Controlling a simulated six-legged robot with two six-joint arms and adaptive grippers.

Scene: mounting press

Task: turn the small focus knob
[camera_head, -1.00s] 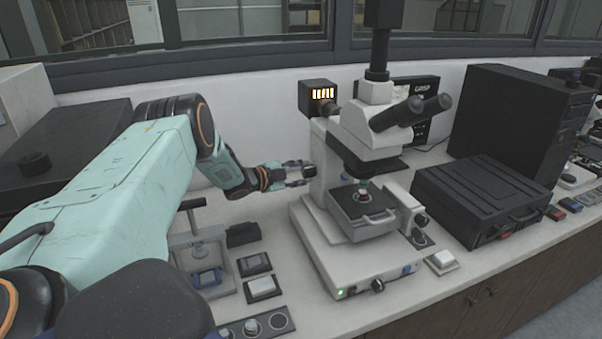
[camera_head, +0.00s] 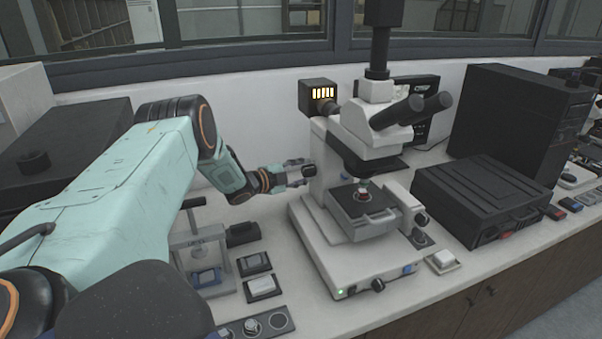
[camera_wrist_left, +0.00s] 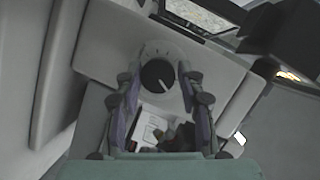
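The white microscope (camera_head: 318,190) stands on the bench, right of my left arm. A small round black knob (camera_head: 309,171) shows on its left side. In the left wrist view the knob (camera_wrist_left: 157,75) has a pale pointer line and sits on a light panel with small marks around it. My left gripper (camera_head: 298,173) is at the knob. Its fingers (camera_wrist_left: 157,82) are open, one on each side of the knob, with a narrow gap seen on both sides. Contact cannot be made out. My right gripper is not in view.
A black case (camera_head: 480,200) and a black computer tower (camera_head: 520,115) stand right of the microscope. A small press frame (camera_head: 232,262) and small trays (camera_head: 262,287) stand below my left arm. A lamp box (camera_head: 318,96) is above the gripper.

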